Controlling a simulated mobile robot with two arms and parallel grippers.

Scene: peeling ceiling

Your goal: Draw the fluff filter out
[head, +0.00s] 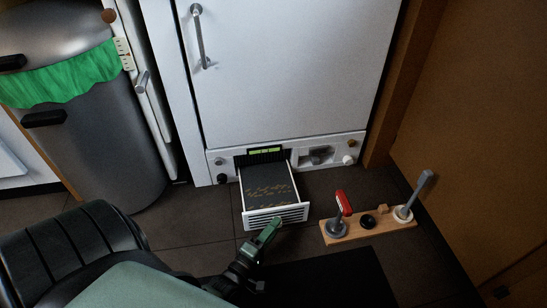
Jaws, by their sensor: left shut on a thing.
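The fluff filter (268,188) is a drawer with a white slotted front and a dark inside with yellowish-brown bits on it. It stands pulled well out of the slot at the bottom of the white appliance (290,70). Its back end is still at the slot. My left gripper (274,227), green and dark, is shut at the lower edge of the filter's white front. The fingertips are small here and the exact grip is partly hidden. My right gripper is not in view.
A wooden board (368,229) with a red-handled lever, a black knob and a grey lever lies on the floor to the right. A metal bin (98,140) with a green liner stands at left. A dark mat (330,278) lies in front.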

